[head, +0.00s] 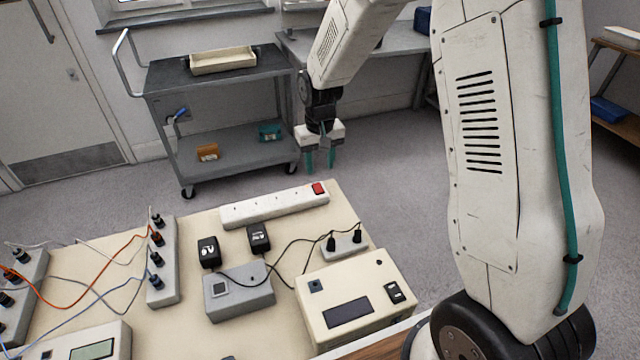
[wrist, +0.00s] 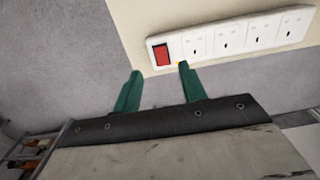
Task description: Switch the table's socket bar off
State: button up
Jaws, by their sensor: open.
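The white socket bar (head: 275,206) lies along the far edge of the cream table top (head: 190,258). Its red switch (head: 319,188) is at the right end in the head view. In the wrist view the bar (wrist: 235,38) shows several sockets, with the red switch (wrist: 161,54) at its left end. No plugs show in the bar. My gripper (head: 320,168) is open and empty, with green fingers, beyond the table's far edge near the switch end. In the wrist view its fingertips (wrist: 160,68) appear either side of the switch; the gap to it cannot be told.
Two black adapters (head: 234,243), a grey box (head: 238,292), a cream instrument (head: 355,300) and a small socket block (head: 344,244) with cables stand nearer on the table. A grey terminal strip (head: 163,260) with leads is at left. A trolley (head: 215,100) stands behind.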

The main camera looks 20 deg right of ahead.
aim_at(319, 191)
notch_tip(319, 191, down, 8)
jog(key=shift+w+f, duration=0.1)
dwell(0.4)
